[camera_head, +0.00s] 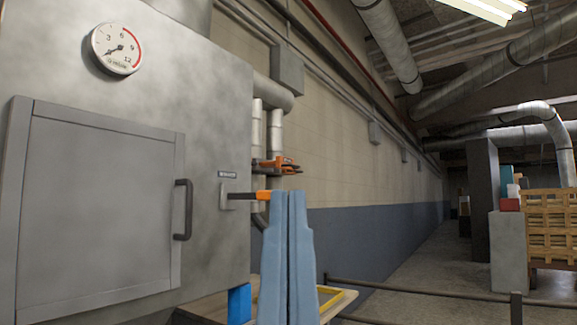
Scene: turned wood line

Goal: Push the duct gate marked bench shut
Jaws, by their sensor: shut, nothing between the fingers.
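Orange-and-black gate parts (277,166) sit on pale vertical duct pipes (275,130) by the wall, just beyond the grey cabinet. No bench marking can be read on them. Nearer, an orange-tipped lever (245,196) sticks out to the right from a small plate on the cabinet's face. The fingers hide the lower pipes.
The grey cabinet (215,110) fills the left, with a round gauge (117,49) and a black door handle (182,209). A wooden, yellow-edged surface (338,302) and a blue block (240,304) are low down. A dark rail (430,293) crosses before the open floor at right.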

